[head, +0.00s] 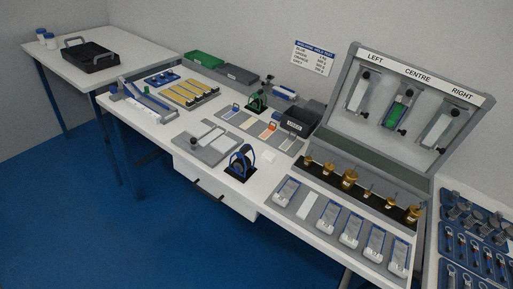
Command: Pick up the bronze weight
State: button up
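Several bronze-coloured weights stand in a row on a black strip on the white bench, at the right of the head view. The largest weight (349,180) is third from the left. A weight (308,160) stands at the left end, and another weight (413,214) stands at the right end. They differ in size and have thin upright stems. I cannot tell which one is the task's bronze weight. My gripper is not in view, and nothing in view touches the weights.
A blue-and-black stand (241,162) is to the left. A tool board (475,235) is at far right. Blue floor (80,215) is clear in front.

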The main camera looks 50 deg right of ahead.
aim_at(309, 159)
jog(key=u, duration=1.1)
jog(key=i, duration=1.8)
jog(key=z, duration=3.6)
jog(key=i, duration=0.95)
jog(key=z, duration=0.15)
